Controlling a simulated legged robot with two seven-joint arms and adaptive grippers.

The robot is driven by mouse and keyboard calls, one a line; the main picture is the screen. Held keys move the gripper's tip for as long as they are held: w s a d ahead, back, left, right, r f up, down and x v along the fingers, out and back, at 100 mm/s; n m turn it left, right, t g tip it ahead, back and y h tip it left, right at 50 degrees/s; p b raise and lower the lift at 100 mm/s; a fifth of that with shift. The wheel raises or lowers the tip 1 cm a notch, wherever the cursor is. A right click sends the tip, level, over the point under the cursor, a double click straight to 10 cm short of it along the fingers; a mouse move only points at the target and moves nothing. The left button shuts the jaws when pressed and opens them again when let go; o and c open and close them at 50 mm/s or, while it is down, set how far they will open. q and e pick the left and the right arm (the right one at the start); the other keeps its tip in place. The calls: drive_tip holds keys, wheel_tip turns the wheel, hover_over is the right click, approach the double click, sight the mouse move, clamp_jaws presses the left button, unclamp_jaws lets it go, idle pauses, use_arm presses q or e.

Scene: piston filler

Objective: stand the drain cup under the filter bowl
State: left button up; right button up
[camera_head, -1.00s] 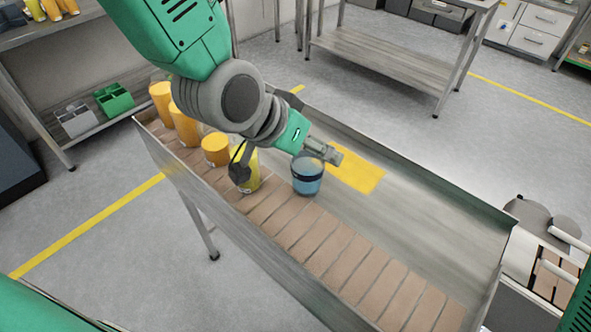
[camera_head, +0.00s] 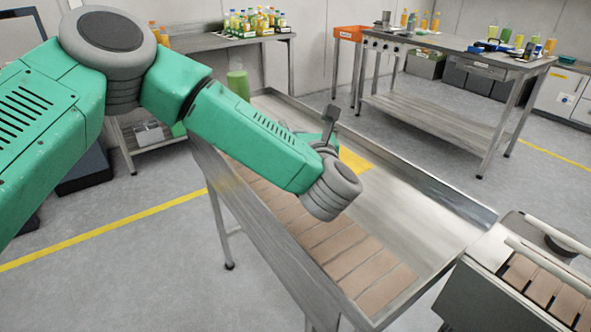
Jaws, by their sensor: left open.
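My left arm reaches in from the left over the long metal trough table (camera_head: 412,183). Its left gripper (camera_head: 332,114) is small in view, above the trough's far side and partly hidden by my wrist. One grey finger points up; the gripper is open, and I see nothing in it. No blue cup shows in this view; my arm covers much of the trough. I cannot make out a filter bowl. My right gripper is not in view.
Brown slats (camera_head: 345,255) line the trough's near side, and a yellow patch (camera_head: 354,160) lies on its bed. A machine with pale rails (camera_head: 535,262) stands at the right. Behind are a bench with bottles (camera_head: 250,22) and a metal workbench (camera_head: 450,42). Grey floor lies between.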

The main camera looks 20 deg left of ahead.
use_arm(q)
drive_tip(key=shift+n+y, duration=0.3)
drive_tip(key=shift+n, duration=0.2)
drive_tip(key=f, duration=0.6)
drive_tip(key=a+f+b, duration=0.1)
drive_tip(key=f, duration=0.1)
drive_tip(key=shift+s+f, duration=0.2)
drive_tip(key=shift+f, duration=0.2)
drive_tip(key=shift+w+a+r, duration=0.2)
drive_tip(key=shift+w, duration=0.65)
drive_tip(key=x, duration=0.5)
drive_tip(key=shift+w+a+f, duration=0.1)
drive_tip(key=shift+w+a, duration=0.15)
drive_tip(key=shift+a, duration=0.15)
drive_tip(key=shift+d, duration=0.2)
drive_tip(key=c, duration=1.4)
drive_tip(key=shift+c, duration=0.5)
